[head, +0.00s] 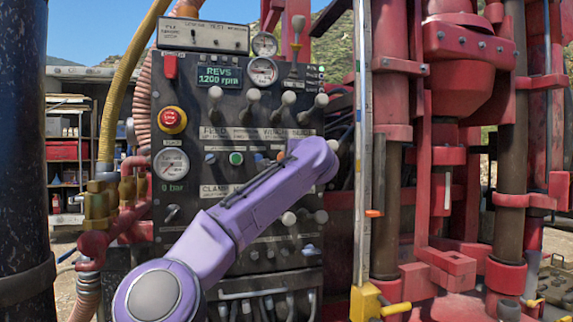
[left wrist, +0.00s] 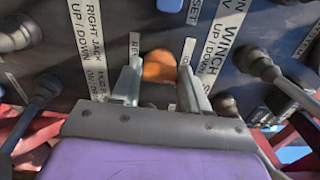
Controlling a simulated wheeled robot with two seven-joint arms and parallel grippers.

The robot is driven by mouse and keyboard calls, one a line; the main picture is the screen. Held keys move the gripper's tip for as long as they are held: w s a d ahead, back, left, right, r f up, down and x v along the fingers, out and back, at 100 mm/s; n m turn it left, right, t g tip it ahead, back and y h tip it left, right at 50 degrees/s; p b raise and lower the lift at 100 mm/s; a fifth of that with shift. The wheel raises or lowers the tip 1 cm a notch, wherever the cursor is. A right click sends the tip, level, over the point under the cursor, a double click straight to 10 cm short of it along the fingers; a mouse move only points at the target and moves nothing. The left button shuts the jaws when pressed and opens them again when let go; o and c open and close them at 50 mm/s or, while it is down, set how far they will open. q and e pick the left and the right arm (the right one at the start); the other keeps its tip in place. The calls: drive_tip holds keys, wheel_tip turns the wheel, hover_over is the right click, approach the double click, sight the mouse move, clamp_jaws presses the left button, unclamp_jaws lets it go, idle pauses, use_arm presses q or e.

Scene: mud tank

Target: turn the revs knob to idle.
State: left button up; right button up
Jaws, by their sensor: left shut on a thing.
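The revs knob (left wrist: 159,66) is orange and sits between the two grey fingers of my left gripper (left wrist: 160,75) in the left wrist view. The fingers are shut on it, one on each side. Partly covered labels show beside the fingers; the knob's exact pointing direction is hard to tell. In the head view my purple left arm reaches up to the panel (head: 185,130) and hides the gripper. The display (head: 220,77) reads REVS 1200 rpm. My right gripper is not in view.
Several ball-topped levers (head: 253,95) stand out above the knob row. A red stop button (head: 172,120) and a pressure gauge (head: 171,164) are at the panel's left. A lever (left wrist: 265,70) stands close to the right of my fingers. Red drill machinery (head: 465,60) is at the right.

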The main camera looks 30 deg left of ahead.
use_arm(q)
drive_tip(key=shift+r+n, duration=0.25)
drive_tip(key=shift+n, duration=0.05)
idle(0.4)
drive_tip(key=o, duration=0.9)
drive_tip(key=shift+o, duration=0.8)
drive_tip(key=shift+w+d+f, duration=0.1)
drive_tip(key=shift+w+f, duration=0.1)
drive_tip(key=shift+w, duration=0.1)
drive_tip(key=b+v, duration=0.6)
drive_tip(key=v, duration=0.4)
drive_tip(key=shift+s+d, duration=0.15)
drive_tip(key=shift+s, duration=0.05)
drive_tip(key=shift+f, duration=0.1)
